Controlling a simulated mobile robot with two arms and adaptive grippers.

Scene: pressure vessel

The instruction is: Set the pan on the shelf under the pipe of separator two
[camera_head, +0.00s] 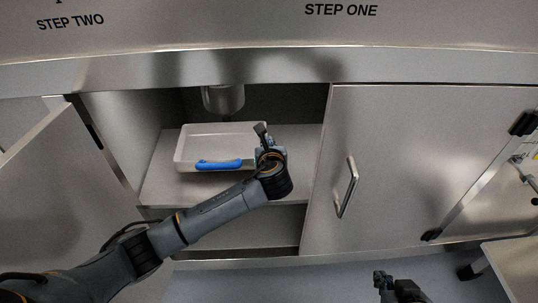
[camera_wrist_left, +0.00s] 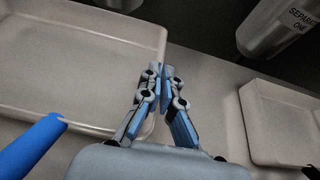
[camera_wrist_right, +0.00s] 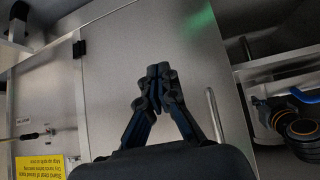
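The pale pan (camera_head: 190,148) with a blue handle (camera_head: 220,165) sits on the cabinet shelf (camera_head: 165,190), below a metal pipe (camera_head: 222,99). It shows at left in the left wrist view (camera_wrist_left: 70,65). My left gripper (camera_head: 261,133) is at the pan's right rim, away from the handle; its fingers (camera_wrist_left: 161,70) look shut. I cannot tell if they touch the rim. My right gripper (camera_head: 383,280) is low in front of the closed door; its fingertips (camera_wrist_right: 158,70) are together and empty.
A second pale pan (camera_wrist_left: 275,120) stands right, near a pipe marked separator one (camera_wrist_left: 280,28). The left door (camera_head: 50,190) is open; the right door (camera_head: 400,165) with a bar handle (camera_head: 346,187) is shut. A yellow sign (camera_wrist_right: 40,167) shows in the right wrist view.

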